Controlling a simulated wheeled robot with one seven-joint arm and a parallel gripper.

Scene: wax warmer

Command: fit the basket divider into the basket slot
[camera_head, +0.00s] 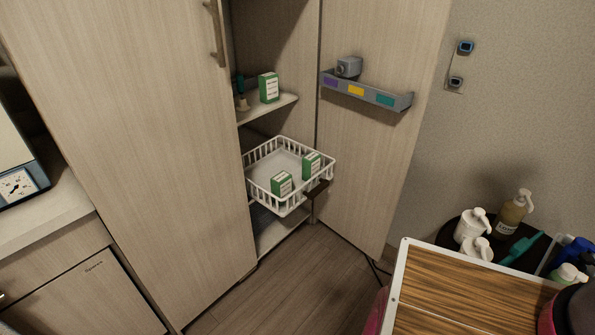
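The white wire basket (262,197) is pulled out of the open cabinet at mid height. Two green-and-white boxes stand in it, one near its front side (282,184) and one near its right side (311,166). A dark brown piece (316,191) sits at the basket's front right edge; I cannot tell whether it is a handle, a bracket or the divider. I cannot make out the slot, and no divider is clearly recognisable. My gripper is not in view.
The cabinet door (385,150) stands open on the right, with a grey rack (366,91) on it. A shelf (266,108) above holds another green box (269,88). A wood-grain top (455,300) and several bottles fill the lower right. The floor (300,280) before the cabinet looks clear.

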